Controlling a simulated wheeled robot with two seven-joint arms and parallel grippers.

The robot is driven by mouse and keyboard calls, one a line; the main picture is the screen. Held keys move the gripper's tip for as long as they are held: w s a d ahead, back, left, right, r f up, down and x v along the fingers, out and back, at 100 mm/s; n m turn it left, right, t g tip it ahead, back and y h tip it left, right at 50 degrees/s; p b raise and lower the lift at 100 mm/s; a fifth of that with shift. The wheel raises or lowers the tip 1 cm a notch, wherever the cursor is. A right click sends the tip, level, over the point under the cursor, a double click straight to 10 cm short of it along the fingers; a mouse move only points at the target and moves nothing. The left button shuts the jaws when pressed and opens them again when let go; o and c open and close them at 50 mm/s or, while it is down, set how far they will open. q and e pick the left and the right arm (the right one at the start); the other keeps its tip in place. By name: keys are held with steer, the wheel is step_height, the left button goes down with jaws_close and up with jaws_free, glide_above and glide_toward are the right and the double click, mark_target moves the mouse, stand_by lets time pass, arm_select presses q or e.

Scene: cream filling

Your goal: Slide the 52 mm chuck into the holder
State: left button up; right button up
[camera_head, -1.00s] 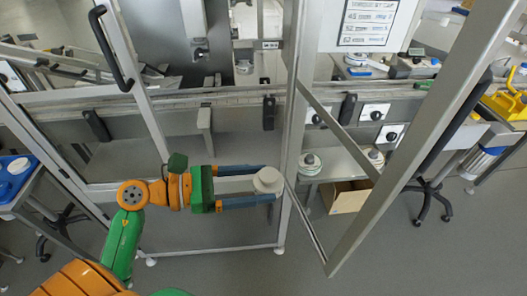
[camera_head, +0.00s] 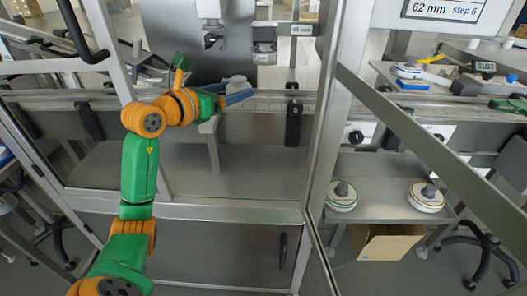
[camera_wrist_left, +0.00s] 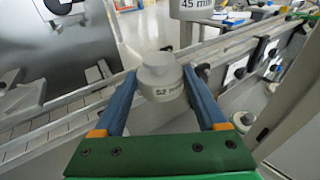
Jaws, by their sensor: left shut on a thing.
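The 52 mm chuck (camera_wrist_left: 160,78) is a light grey round piece labelled "52 mm", held between the blue fingers of my left gripper (camera_wrist_left: 160,90) in the left wrist view. In the head view, my left gripper (camera_head: 238,96) is inside the machine's open front at conveyor height, with the grey chuck (camera_head: 238,81) partly hidden by it. Another grey piece (camera_head: 264,47), by a "45 mm" label, hangs ahead and right; it shows at the top of the wrist view (camera_wrist_left: 197,9). I cannot tell which fixture is the holder. My right gripper is not in view.
A conveyor rail (camera_head: 270,101) runs across the machine behind the gripper. The open door frame (camera_head: 325,110) stands to the right. Two round pieces (camera_head: 342,196) (camera_head: 426,197) sit on the shelf at right, above a cardboard box (camera_head: 386,242).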

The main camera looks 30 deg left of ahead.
arm_select(q)
steer(key=w+a+r+n+g+y+p, duration=0.1)
steer(key=a+r+n+y, duration=0.2)
steer(key=a, duration=0.5)
steer(key=shift+w+a+r+y+p, duration=0.15)
steer(key=shift+a+r+y+p, duration=0.25)
steer(key=shift+r+y, duration=0.4)
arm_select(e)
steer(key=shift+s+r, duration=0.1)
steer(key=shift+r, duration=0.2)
arm_select(q)
steer(key=shift+f, duration=0.15)
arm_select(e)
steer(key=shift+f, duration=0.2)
arm_select(q)
steer(key=shift+r, duration=0.2)
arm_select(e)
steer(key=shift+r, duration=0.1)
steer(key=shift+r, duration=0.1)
